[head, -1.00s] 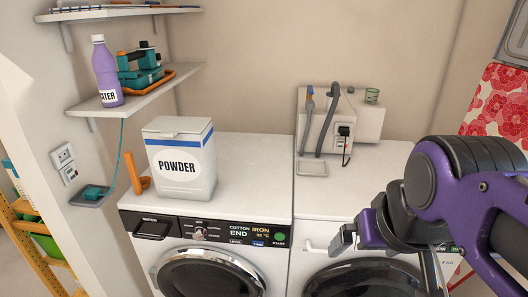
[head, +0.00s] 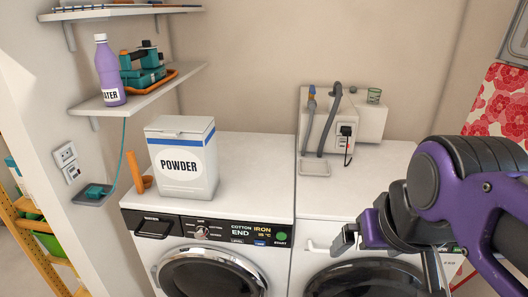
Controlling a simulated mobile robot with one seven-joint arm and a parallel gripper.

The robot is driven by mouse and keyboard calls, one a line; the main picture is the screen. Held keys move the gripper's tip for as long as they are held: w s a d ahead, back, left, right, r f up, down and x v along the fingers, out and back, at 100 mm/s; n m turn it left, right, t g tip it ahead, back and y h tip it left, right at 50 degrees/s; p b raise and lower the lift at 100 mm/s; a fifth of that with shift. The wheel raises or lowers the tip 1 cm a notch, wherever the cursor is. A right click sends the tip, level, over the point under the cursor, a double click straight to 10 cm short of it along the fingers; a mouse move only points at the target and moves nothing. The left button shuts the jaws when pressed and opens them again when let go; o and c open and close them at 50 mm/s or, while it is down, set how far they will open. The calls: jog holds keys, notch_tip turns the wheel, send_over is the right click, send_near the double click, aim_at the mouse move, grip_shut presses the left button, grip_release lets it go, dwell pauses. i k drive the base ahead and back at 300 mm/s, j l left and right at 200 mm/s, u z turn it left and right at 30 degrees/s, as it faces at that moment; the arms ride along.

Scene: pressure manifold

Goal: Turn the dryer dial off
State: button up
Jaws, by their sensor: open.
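Two white front-loading machines stand side by side. The left machine (head: 150,205) has a black panel with a silver dial (head: 201,233), a lit display reading "COTTON END" and "IRON" (head: 249,232), and a green button (head: 281,236). The right machine (head: 311,222) is partly covered by my arm, so most of its panel is hidden and no dial shows on it. I cannot tell from labels which machine is the dryer. My gripper (head: 340,242) is open and empty in front of the right machine's panel, to the right of the silver dial and apart from it.
A powder box (head: 184,160) and an orange handle-like item (head: 139,171) stand on the left machine. A wall shelf (head: 138,99) holds a purple bottle (head: 109,72). A box with hoses (head: 325,130) stands at the back right. A yellow rack (head: 37,228) is at far left.

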aim_at(201, 232)
jog(key=u, duration=1.1)
jog(key=i+j+z, duration=0.25)
jog(key=j, duration=0.2)
jog(key=l+z, duration=0.25)
jog(key=k+l+z, duration=0.1)
jog(key=z, duration=0.15)
jog(key=i+l+z, duration=0.15)
jog(key=l, duration=0.2)
jog(key=l+z, duration=0.1)
jog(key=l, duration=0.3)
jog(key=k+j+u, duration=0.2)
jog(key=j, duration=0.35)
jog(key=j+u, duration=0.2)
jog(key=j, duration=0.4)
jog(key=i+l, duration=0.05)
